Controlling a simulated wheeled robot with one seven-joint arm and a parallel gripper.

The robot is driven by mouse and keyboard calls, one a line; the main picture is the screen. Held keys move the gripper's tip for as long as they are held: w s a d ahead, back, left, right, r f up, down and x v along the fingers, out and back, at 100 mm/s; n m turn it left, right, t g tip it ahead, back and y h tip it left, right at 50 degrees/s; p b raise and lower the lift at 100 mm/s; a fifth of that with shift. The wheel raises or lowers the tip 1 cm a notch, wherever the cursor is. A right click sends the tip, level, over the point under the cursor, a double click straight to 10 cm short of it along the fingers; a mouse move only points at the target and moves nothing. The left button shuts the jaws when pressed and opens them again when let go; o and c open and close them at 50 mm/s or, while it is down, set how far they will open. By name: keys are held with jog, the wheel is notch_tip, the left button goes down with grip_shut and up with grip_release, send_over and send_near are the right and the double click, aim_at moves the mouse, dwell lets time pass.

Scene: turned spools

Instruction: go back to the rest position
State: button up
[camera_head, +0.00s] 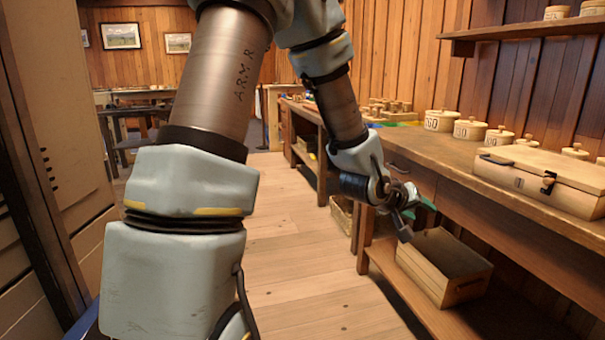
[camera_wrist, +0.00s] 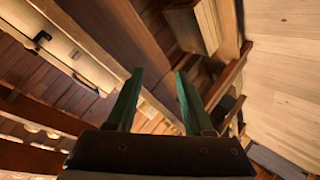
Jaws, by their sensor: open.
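My gripper (camera_head: 415,222) hangs in front of the workbench in the head view, beside the bench's front edge and above the lower shelf. In the wrist view my gripper (camera_wrist: 158,90) shows two green fingers standing apart with nothing between them. My arm fills the left and middle of the head view, bent at the elbow, with its forearm reaching down to the right. In the head view the far finger is partly hidden by the wrist.
The wooden workbench (camera_head: 440,158) runs along the right wall. A closed wooden case (camera_head: 545,178) and several round lidded boxes (camera_head: 470,129) stand on it. An open wooden crate (camera_head: 445,268) sits on the lower shelf. The plank floor (camera_head: 290,230) beside the bench is clear.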

jog(key=w+a+f+y, duration=0.1)
jog(key=a+y, duration=0.1)
jog(key=a, duration=0.4)
jog(key=w+a+f+y, duration=0.1)
jog(key=a+f+y, duration=0.1)
jog(key=a, duration=0.5)
jog(key=s+a+g+y, duration=0.2)
jog(key=s+a, duration=0.2)
jog(key=a, duration=0.3)
jog(key=s+a+n+g+y, duration=0.1)
jog(key=s+a+g+y, duration=0.1)
jog(key=s+a, duration=0.35)
jog(key=s+a+g+y, duration=0.1)
jog(key=s+a, duration=0.2)
jog(key=a, duration=0.6)
notch_tip(320, 180, up, 15)
jog(key=w+p, duration=0.1)
jog(key=p, duration=1.3)
jog(key=shift+d+f, duration=0.2)
